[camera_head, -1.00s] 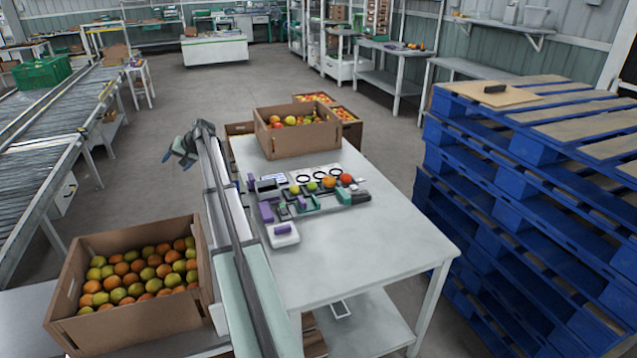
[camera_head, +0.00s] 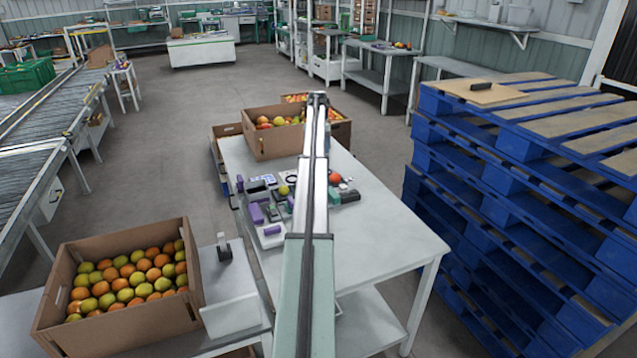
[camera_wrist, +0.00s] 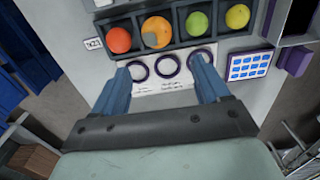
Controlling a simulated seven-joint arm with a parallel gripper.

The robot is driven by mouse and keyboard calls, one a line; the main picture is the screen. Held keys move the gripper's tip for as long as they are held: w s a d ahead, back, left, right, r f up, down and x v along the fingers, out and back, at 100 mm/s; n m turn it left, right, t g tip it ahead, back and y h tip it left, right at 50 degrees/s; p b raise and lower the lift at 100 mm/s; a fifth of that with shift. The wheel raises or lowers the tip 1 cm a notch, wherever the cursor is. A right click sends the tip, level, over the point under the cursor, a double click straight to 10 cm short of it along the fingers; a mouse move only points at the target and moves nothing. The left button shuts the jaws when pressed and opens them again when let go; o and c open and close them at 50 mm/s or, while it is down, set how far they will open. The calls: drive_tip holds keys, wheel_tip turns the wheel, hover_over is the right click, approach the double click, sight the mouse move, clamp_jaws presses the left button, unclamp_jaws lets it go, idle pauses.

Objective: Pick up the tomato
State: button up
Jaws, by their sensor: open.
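In the wrist view several round fruits sit in a row in a dark compartment tray (camera_wrist: 180,42): a red tomato (camera_wrist: 118,40), an orange one (camera_wrist: 156,32) with a grey patch, a green one (camera_wrist: 197,24) and a yellow-green one (camera_wrist: 238,16). In the head view the red tomato (camera_head: 335,178) and the yellow-green one (camera_head: 284,190) show either side of my arm, which hides the middle of the row.
The white table (camera_head: 378,238) carries purple and dark items (camera_head: 257,214) left of my arm. A cardboard box of fruit (camera_head: 250,145) stands at its far end. Another fruit box (camera_head: 190,312) is at left front. Blue pallets (camera_head: 480,190) are stacked close on the right.

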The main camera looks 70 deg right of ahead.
wheel_tip(320, 180, down, 8)
drive_tip(key=shift+s+f, duration=0.15)
drive_tip(key=shift+f, duration=0.05)
drive_tip(key=shift+s+f, duration=0.15)
drive_tip(key=shift+f, duration=1.25)
drive_tip(key=shift+s+f, duration=0.1)
drive_tip(key=shift+f, duration=1.25)
drive_tip(key=c, duration=0.5)
drive_tip(key=shift+r, duration=0.15)
